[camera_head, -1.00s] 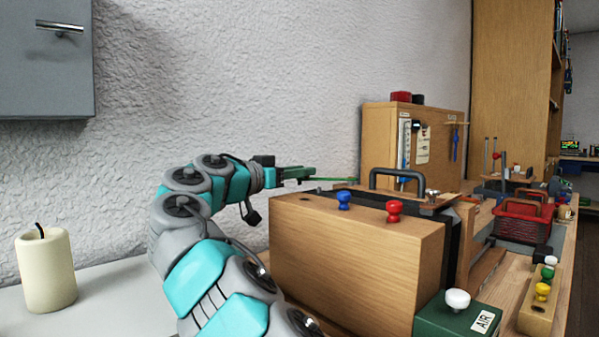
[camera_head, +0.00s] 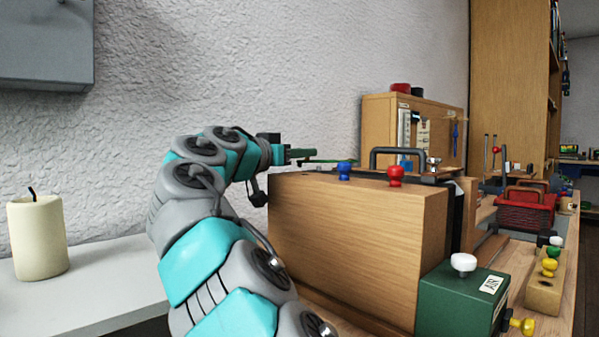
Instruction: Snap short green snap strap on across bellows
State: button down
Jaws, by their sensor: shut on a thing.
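My gripper (camera_head: 303,156) is at the far side of the large wooden box, at the level of its top edge. It is shut on a thin green strap (camera_head: 330,161), which sticks out to the right from the jaws, roughly level, above the far part of the box top. I cannot tell whether the strap touches anything. The bellows are mostly hidden behind the wooden front panel (camera_head: 350,245); a dark part (camera_head: 457,217) shows at its right end and may be theirs. A black handle (camera_head: 398,151) stands behind the panel, right of the strap.
A blue knob (camera_head: 344,171) and a red knob (camera_head: 396,176) stand on the box. A green AIR box (camera_head: 462,299) with a white knob is at front right. A candle (camera_head: 38,238) stands at left, near the wall.

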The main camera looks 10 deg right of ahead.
jog(key=shift+s+d+n+t+y+b, duration=0.15)
jog(key=shift+s+n+t+y+b, duration=0.6)
jog(key=shift+b, duration=0.7)
jog(key=shift+r, duration=0.1)
jog(key=c, duration=0.6)
grip_release()
jog(key=shift+c, duration=0.2)
jog(key=shift+v, duration=3.95)
